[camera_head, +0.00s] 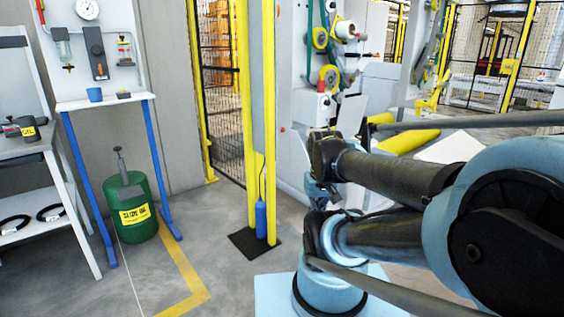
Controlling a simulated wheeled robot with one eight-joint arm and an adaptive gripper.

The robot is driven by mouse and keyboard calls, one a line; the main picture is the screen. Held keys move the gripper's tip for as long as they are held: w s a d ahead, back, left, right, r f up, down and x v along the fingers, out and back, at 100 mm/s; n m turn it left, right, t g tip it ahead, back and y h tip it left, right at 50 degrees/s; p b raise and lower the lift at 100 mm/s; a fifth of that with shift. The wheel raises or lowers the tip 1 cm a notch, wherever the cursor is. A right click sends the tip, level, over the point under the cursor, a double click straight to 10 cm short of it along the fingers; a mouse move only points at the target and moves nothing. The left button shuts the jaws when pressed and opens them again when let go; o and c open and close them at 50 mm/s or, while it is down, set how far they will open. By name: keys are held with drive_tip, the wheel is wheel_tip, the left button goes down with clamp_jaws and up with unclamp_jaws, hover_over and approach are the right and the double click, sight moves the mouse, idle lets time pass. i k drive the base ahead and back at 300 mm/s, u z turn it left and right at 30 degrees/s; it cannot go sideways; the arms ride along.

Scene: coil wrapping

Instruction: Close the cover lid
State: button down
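The wrapping machine (298,75) stands at the centre right, with yellow and white reels and a green belt on its upright face. A pale tilted panel (350,112) shows on its right side, but I cannot tell whether it is the cover lid. I cannot pick out the lid for certain. My dark and light blue arm reaches in from the right and covers the lower part of the machine. I cannot make out my gripper's fingers or anything held in them.
Yellow posts (269,130) and a mesh fence stand left of the machine, with a blue bottle (261,219) at their foot. A green drum (133,212) stands under a white table (100,102) at left. A grey shelf unit (40,190) is farther left.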

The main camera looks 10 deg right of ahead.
sight(350, 116)
drive_tip(key=z, duration=0.3)
drive_tip(key=i, duration=1.4)
drive_tip(key=z, duration=0.35)
drive_tip(key=i, duration=1.35)
drive_tip(key=z, duration=0.05)
